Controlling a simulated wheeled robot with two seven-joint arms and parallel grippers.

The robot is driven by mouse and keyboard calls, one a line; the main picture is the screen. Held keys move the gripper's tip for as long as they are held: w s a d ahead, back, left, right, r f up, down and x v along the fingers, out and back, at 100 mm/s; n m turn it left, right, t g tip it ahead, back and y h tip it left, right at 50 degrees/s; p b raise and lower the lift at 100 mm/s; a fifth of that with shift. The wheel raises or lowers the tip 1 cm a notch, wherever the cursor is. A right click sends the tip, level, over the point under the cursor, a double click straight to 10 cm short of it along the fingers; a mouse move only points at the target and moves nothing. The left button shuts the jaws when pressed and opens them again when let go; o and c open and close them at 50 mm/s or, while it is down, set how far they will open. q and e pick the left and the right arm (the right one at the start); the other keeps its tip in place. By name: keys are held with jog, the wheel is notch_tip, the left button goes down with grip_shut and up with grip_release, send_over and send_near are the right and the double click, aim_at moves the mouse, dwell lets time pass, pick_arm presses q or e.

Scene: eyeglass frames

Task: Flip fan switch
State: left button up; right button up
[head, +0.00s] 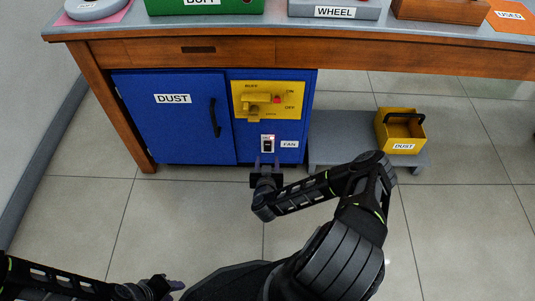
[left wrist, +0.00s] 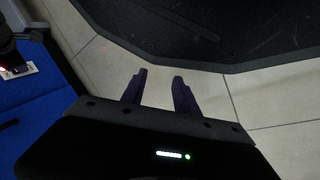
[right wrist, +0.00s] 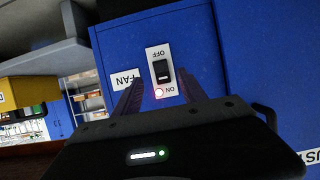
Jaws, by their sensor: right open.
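The fan switch (head: 268,145) is a black rocker on a white plate, on the blue cabinet's lower right front beside a FAN label (head: 289,144). In the right wrist view the rocker (right wrist: 161,71) appears upside down, with OFF above, ON below and a small glowing pinkish light at the ON end. Which way it is tipped is hard to tell. My right gripper (head: 267,163) is open and empty just in front of and below the switch, its fingers to either side. Contact cannot be told. My left gripper (left wrist: 159,77) is open and empty, low at the left.
The cabinet's DUST door (head: 173,125) with a black handle is left. A yellow DUST bin (head: 401,130) stands on a grey platform (head: 340,128) right. The wooden bench (head: 350,53) overhangs.

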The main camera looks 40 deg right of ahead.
aim_at(267, 150)
jog(key=b+x, duration=0.5)
jog(key=b, duration=0.4)
jog(key=shift+s+f, duration=0.1)
jog(key=shift+f, duration=0.05)
jog(key=shift+b+x, duration=0.45)
jog(key=shift+x, duration=0.4)
jog(key=shift+a, duration=0.1)
grip_shut()
